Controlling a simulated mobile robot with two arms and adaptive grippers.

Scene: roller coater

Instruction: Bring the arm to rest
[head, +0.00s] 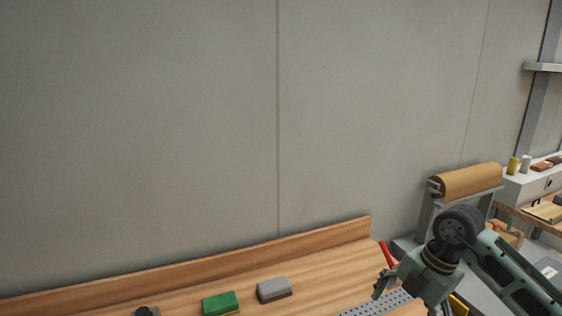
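My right arm comes in from the right edge, and its green-grey wrist ends in a dark gripper (384,285) over the right end of the wooden bench (335,278). The gripper is seen small and from the side, so its finger opening cannot be made out. A red handle-like thing (386,254) shows just behind and above the fingers; whether they touch it cannot be told. My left gripper cannot be identified in the view.
A green block (220,303) and a grey block (274,290) lie on the bench. A perforated metal plate (376,303) lies under the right gripper. A dark thing (146,312) is cut off at the bottom edge. A brown roll (470,180) stands on a grey frame behind my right arm.

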